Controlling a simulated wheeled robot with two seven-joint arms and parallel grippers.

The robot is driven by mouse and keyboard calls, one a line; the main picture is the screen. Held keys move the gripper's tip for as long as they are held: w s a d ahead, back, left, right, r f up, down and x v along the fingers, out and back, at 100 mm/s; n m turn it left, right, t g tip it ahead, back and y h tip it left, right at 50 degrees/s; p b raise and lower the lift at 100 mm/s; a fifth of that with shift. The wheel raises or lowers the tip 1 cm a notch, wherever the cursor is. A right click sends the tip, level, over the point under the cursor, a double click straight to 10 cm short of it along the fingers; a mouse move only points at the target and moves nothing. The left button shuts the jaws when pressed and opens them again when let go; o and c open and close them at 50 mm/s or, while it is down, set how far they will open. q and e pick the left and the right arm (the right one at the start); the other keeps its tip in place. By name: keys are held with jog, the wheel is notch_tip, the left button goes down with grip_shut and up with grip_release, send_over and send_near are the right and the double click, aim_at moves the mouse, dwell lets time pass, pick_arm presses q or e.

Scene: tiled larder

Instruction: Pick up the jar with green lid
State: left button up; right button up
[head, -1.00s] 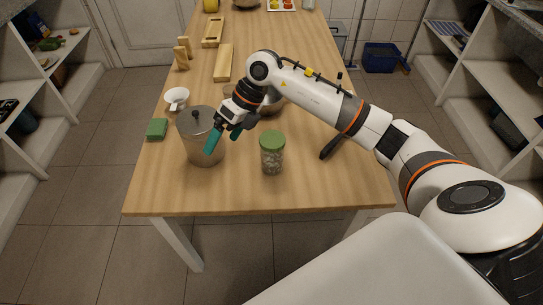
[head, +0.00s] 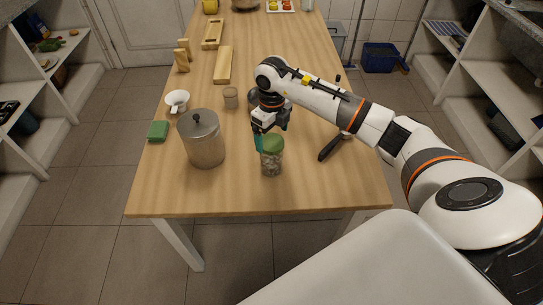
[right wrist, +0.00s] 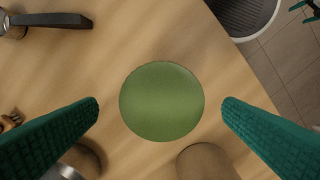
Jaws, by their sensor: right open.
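The clear jar (head: 271,166) with the green lid (head: 273,144) stands upright near the table's front edge, with pale contents. My right gripper (head: 271,134) is open, pointing down over the jar, its teal fingers at about lid height. In the right wrist view the round lid (right wrist: 162,101) lies centred between the two fingers, with a gap on each side. The gripper holds nothing. A teal and dark part of my left gripper (right wrist: 310,12) shows at the top right corner of the right wrist view, too cut off to read its jaws.
A lidded metal pot (head: 204,143) stands left of the jar. A black-handled utensil (head: 331,147) lies to its right. The table's front strip is clear.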

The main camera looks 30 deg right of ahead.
aim_at(271, 142)
jog(key=shift+f+p, duration=0.4)
jog(key=shift+f, duration=1.6)
jog(key=c, duration=1.8)
jog(key=shift+r, duration=0.1)
